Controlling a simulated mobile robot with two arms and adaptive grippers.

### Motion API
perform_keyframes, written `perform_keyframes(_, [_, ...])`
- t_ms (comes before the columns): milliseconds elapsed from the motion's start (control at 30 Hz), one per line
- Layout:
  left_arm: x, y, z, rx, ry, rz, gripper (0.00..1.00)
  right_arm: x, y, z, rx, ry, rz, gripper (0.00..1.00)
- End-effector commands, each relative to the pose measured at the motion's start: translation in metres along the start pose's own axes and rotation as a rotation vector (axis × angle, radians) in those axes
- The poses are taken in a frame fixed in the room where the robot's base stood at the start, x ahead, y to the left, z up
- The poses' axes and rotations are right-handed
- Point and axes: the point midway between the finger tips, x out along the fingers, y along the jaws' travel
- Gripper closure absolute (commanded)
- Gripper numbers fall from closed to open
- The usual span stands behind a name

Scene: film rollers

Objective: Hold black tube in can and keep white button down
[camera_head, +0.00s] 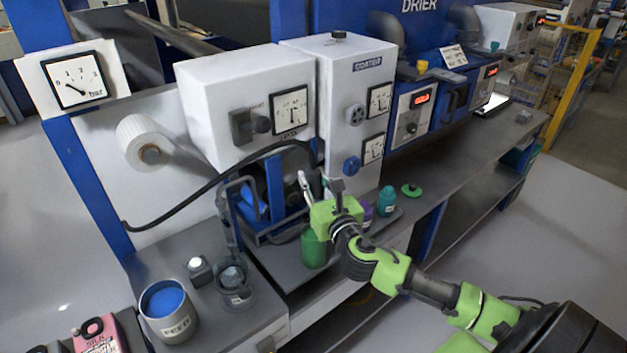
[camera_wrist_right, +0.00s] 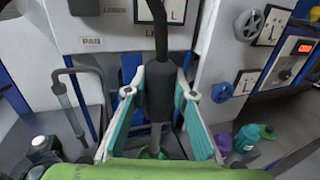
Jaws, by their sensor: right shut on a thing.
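My right gripper (camera_head: 320,186) is over the green can (camera_head: 314,249) in the head view. In the right wrist view, its fingers (camera_wrist_right: 159,92) stand on both sides of the black tube (camera_wrist_right: 157,88) and are shut on it. The tube's thinner grey end points down toward the can's green top (camera_wrist_right: 152,153); whether it is inside is hidden by the gripper. The tube also shows as a black hose (camera_head: 190,195) in the head view. The white button (camera_head: 196,263) tops a small dark box left of the can; nothing touches it. My left gripper is not in view.
A clear jar (camera_head: 235,280) and a blue-filled pot (camera_head: 165,302) stand at the left. Purple and teal bottles (camera_head: 386,200) and a green lid (camera_head: 411,190) are right of the gripper. White machine boxes (camera_head: 245,95) rise behind.

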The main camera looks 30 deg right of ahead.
Motion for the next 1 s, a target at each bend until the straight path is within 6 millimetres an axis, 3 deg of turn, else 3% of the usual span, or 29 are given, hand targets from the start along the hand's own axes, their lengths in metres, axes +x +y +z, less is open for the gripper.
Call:
perform_keyframes(33, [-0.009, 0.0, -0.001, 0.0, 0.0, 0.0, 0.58, 0.0, 0.0, 0.01, -0.001, -0.003, 0.0, 0.98])
perform_keyframes(600, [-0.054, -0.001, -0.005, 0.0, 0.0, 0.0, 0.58, 0.0, 0.0, 0.054, 0.0, -0.003, 0.0, 0.98])
perform_keyframes(1000, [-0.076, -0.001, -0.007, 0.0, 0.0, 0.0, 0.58, 0.0, 0.0, 0.085, -0.001, -0.004, 0.0, 0.98])
